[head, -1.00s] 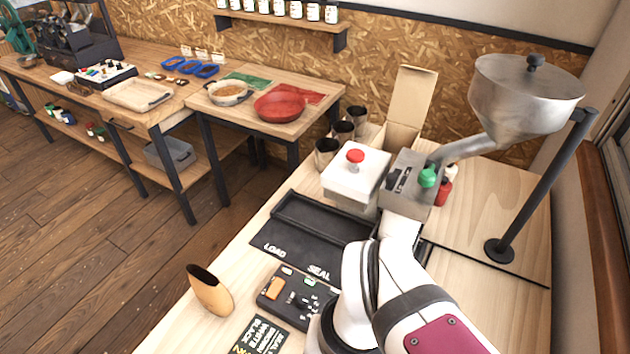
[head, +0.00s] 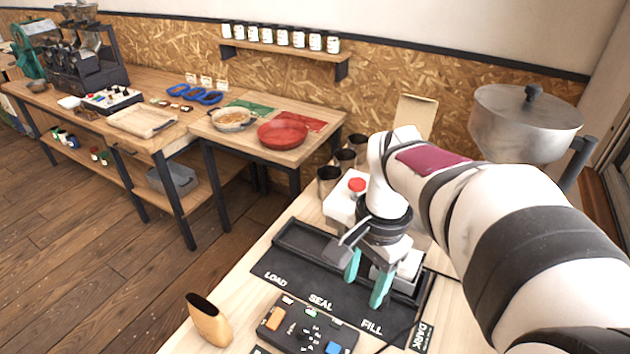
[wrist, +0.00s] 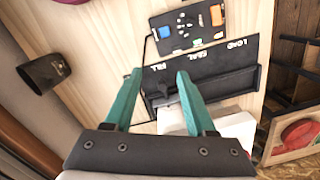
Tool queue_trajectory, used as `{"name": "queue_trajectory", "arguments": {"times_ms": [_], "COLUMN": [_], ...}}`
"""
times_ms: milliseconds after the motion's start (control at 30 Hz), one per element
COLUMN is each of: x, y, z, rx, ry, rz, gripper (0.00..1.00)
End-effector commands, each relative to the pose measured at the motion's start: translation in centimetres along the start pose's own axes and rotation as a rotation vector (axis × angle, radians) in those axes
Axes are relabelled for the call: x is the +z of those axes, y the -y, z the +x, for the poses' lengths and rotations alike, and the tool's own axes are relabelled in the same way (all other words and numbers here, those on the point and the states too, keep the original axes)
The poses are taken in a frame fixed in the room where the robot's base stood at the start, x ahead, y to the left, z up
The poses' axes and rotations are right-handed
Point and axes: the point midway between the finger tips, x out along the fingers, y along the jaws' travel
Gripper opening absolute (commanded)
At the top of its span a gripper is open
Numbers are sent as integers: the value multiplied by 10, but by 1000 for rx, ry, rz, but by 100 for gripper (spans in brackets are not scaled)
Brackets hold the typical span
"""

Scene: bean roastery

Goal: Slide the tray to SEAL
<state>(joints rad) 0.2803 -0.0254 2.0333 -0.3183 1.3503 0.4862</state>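A black slide station (head: 275,262) on the wooden bench is lettered LOAD, SEAL and FILL from left to right. A long dark recessed channel (head: 300,238) runs behind the letters; it also shows in the wrist view (wrist: 225,86). I cannot clearly tell a separate tray from this channel. A small dark upright piece (wrist: 166,98) stands at its FILL end, partly between my fingers in the wrist view. My gripper (head: 366,291) has teal fingers, which are apart with nothing seen held. It points down over the FILL side; contact cannot be told.
A control box (head: 308,325) with orange and blue buttons lies in front of the station. A white box with a red button (head: 357,185), dark cups (head: 328,180) and a metal hopper (head: 525,125) are behind.

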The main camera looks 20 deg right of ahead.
Motion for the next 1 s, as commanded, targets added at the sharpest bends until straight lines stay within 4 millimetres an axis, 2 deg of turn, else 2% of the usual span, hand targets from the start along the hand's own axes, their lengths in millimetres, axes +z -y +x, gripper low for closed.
{"name": "queue_trajectory", "arguments": {"times_ms": [33,100,200,367,600,800,1000], "x": [-35,-75,-107,-113,-115,-117,-118], "y": [10,18,22,21,19,18,18], "z": [5,11,18,41,108,154,174], "rx": [11,17,20,22,23,21,19], "ry": [-12,-34,-51,-54,-51,-53,-55], "rz": [121,267,380,403,399,399,398], "gripper": [67,67,67,67,67,67,67]}}
